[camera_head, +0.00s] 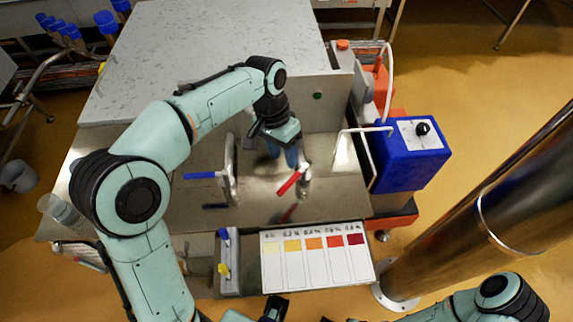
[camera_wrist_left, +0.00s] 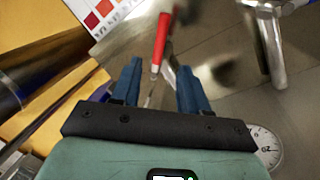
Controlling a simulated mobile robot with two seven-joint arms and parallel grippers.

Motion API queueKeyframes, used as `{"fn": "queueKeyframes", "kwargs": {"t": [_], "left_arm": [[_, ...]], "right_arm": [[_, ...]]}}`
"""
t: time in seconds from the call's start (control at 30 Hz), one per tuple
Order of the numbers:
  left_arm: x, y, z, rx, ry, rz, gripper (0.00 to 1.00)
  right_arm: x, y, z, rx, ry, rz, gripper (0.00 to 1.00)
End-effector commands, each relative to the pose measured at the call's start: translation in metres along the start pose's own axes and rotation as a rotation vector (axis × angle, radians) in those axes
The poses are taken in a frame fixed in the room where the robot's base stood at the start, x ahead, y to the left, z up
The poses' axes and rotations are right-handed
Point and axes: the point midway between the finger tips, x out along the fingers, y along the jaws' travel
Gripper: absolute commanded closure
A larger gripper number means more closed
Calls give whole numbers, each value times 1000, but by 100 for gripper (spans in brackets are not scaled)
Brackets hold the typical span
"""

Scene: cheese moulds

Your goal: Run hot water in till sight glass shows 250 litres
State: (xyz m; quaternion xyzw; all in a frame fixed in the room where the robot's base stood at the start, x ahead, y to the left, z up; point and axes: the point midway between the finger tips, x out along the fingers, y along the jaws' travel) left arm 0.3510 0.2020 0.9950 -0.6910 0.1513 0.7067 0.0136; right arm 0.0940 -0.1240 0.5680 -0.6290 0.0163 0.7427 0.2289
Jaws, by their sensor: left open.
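A red-handled lever (camera_head: 289,183) sits on a metal tap above the steel worktop; its red handle also shows in the left wrist view (camera_wrist_left: 161,42). A blue-handled lever (camera_head: 200,175) is on another tap to its left. My left gripper (camera_head: 283,158) is open, just behind the red lever, its blue fingers pointing down. In the left wrist view my left gripper (camera_wrist_left: 160,70) has its fingertips either side of the red handle's line, with no clear contact. A round dial (camera_wrist_left: 265,145) is partly hidden by my gripper there. I cannot make out a sight glass or its level.
A colour chart (camera_head: 315,258) with yellow to dark red patches lies at the front. A blue box (camera_head: 410,158) with a black knob stands at right, with white tubing. A steel column (camera_head: 490,225) stands at lower right. A grey block (camera_head: 205,50) fills the back.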

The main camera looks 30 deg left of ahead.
Motion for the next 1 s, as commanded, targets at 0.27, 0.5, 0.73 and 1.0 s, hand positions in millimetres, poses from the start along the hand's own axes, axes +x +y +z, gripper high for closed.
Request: {"fn": "queueKeyframes", "kwargs": {"t": [0.27,0.5,0.73,1.0], "left_arm": [[-39,0,0,0,2,0,56],[-43,0,0,1,-1,0,56],[-43,0,0,0,0,0,56],[-43,0,0,0,0,0,56]], "right_arm": [[-9,-4,-1,-1,4,-1,57],[-10,-4,-1,-1,4,-1,57],[-9,-4,-1,-1,4,-1,57],[-9,-4,-1,-1,4,-1,57]]}}
